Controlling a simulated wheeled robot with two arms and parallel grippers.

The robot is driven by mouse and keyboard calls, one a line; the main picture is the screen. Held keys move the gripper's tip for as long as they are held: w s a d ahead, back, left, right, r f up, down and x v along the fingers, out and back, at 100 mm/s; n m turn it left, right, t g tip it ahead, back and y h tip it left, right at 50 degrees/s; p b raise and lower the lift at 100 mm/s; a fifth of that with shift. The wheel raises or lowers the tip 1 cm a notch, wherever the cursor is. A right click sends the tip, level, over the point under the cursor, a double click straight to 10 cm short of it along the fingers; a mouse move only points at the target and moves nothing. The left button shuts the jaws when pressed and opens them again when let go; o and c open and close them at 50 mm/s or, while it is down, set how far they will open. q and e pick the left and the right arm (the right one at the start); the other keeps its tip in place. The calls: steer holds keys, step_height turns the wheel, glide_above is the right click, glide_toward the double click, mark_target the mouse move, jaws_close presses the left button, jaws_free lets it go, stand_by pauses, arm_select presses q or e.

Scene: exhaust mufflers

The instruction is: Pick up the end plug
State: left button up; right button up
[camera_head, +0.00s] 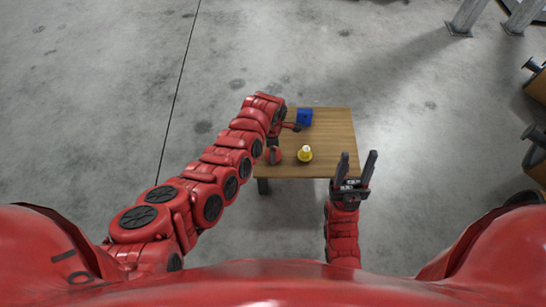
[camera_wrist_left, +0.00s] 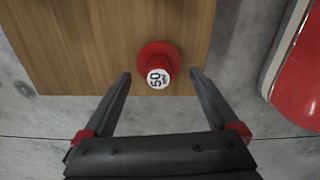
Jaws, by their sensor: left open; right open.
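In the left wrist view a red plug (camera_wrist_left: 159,66) with a round flange and a white end marked "50" sits on the wooden table near its edge. My left gripper (camera_wrist_left: 161,74) is open, with one fingertip on each side of the plug in the picture; I cannot tell whether they are level with it. In the head view my left arm reaches to the table's left side and hides part of it. My right gripper (camera_head: 358,170) is open and empty at the table's front right corner.
The wooden table (camera_head: 335,130) also holds a blue block-like part (camera_head: 304,117) at the back and a yellow part with a pale top (camera_head: 305,154) near the front. The table's right side is clear. Grey concrete floor surrounds it.

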arm_select(q)
steer(key=f, duration=0.1)
steer(key=f+b, duration=0.2)
steer(key=f, duration=0.1)
steer(key=shift+w+d, duration=0.1)
steer(key=shift+d, duration=0.15)
steer(key=shift+r, duration=0.1)
steer(key=c, duration=1.1)
